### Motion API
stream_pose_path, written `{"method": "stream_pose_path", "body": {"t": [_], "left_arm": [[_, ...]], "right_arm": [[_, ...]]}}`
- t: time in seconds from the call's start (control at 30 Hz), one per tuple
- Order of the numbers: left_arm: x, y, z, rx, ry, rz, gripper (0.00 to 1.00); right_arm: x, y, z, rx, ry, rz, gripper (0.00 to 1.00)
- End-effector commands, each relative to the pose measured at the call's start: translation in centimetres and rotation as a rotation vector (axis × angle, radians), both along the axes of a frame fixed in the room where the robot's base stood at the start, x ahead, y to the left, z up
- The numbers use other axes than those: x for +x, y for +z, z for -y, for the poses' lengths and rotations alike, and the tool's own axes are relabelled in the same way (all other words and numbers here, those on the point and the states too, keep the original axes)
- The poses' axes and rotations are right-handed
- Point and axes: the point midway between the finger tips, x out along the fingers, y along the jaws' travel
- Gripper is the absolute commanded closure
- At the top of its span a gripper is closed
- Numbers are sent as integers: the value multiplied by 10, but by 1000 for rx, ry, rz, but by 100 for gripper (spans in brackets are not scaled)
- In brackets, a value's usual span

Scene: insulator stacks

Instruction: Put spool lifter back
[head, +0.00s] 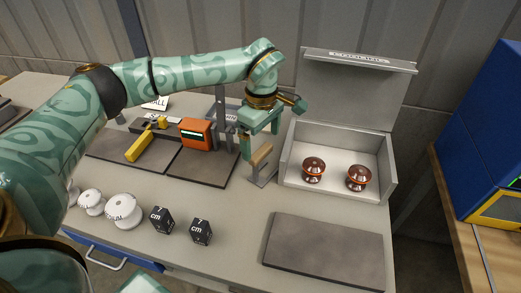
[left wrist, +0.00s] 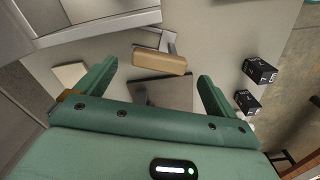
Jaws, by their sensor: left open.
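The tool that I take for the spool lifter has a tan wooden handle (head: 261,156) and grey metal part, and is on the table just left of the open box. It also shows in the left wrist view (left wrist: 158,61), with a grey metal piece at its far side. My left gripper (head: 260,142) is open and empty, just above the handle. In the left wrist view the handle lies ahead of and between the two fingers (left wrist: 157,76), apart from them. Whether the lifter rests in a holder is unclear. My right gripper is not in view.
The grey open-lidded box (head: 289,163) holds two copper-brown spools (head: 313,169). A dark mat (head: 325,250) lies empty in front. Two black cubes (head: 161,219) and several white spools (head: 124,210) stand at the front left. An orange device (head: 196,133) and yellow tool (head: 139,147) sit behind.

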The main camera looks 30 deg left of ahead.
Motion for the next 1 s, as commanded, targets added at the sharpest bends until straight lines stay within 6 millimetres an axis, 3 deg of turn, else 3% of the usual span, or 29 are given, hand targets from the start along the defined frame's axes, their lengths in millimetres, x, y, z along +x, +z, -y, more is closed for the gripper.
{"method": "stream_pose_path", "body": {"t": [0.1, 0.27, 1.0], "left_arm": [[0, 26, 0, 0, 0, 4, 6], [0, 41, 0, 0, 0, 0, 6], [0, 43, 0, 0, 0, -1, 6]], "right_arm": [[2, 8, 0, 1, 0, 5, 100], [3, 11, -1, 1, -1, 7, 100], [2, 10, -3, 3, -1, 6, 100]]}}
